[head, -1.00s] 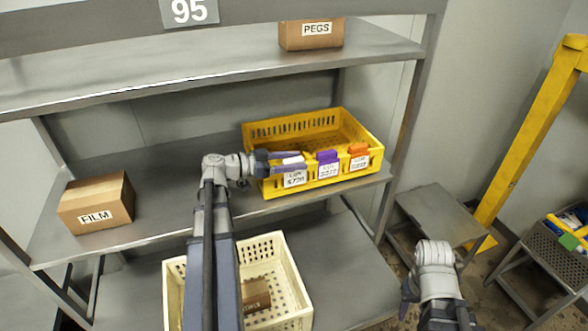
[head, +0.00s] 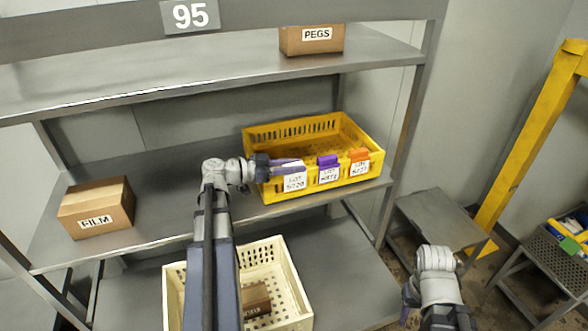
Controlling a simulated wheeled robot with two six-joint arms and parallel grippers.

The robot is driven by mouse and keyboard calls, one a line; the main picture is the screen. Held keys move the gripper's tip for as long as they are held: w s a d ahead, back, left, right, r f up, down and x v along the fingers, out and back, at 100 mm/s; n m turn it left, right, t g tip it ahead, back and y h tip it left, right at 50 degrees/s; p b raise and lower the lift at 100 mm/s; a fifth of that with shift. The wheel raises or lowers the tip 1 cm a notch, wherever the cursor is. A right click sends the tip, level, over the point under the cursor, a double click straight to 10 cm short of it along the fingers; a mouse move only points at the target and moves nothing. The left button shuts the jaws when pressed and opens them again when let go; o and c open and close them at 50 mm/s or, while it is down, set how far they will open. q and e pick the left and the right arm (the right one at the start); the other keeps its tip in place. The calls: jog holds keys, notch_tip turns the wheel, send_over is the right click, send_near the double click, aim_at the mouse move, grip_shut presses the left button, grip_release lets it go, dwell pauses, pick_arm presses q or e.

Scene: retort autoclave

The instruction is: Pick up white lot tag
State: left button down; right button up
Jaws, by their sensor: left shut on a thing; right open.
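The white lot tag (head: 294,181) hangs at the left of the front side of the yellow crate (head: 355,184), its lettered face towards me. My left gripper (head: 292,166) is shut on the tag's top at the crate's rim. The fingers hide part of the tag's upper end. A purple-topped tag (head: 328,162) and an orange-topped tag (head: 359,156) hang to its right on the same side. My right gripper (head: 407,302) is low at the right, in front of the shelf, open and apart from the tags; its fingers are only partly visible.
A FILM box (head: 97,208) stands left on the middle shelf. A cream crate (head: 300,290) with a brown box sits below, behind my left arm. A PEGS box (head: 312,38) is on the top shelf. A yellow post (head: 525,130) and low metal steps stand right.

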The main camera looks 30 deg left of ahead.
pick_arm(q)
notch_tip(320, 180, up, 10)
jog(key=p, duration=1)
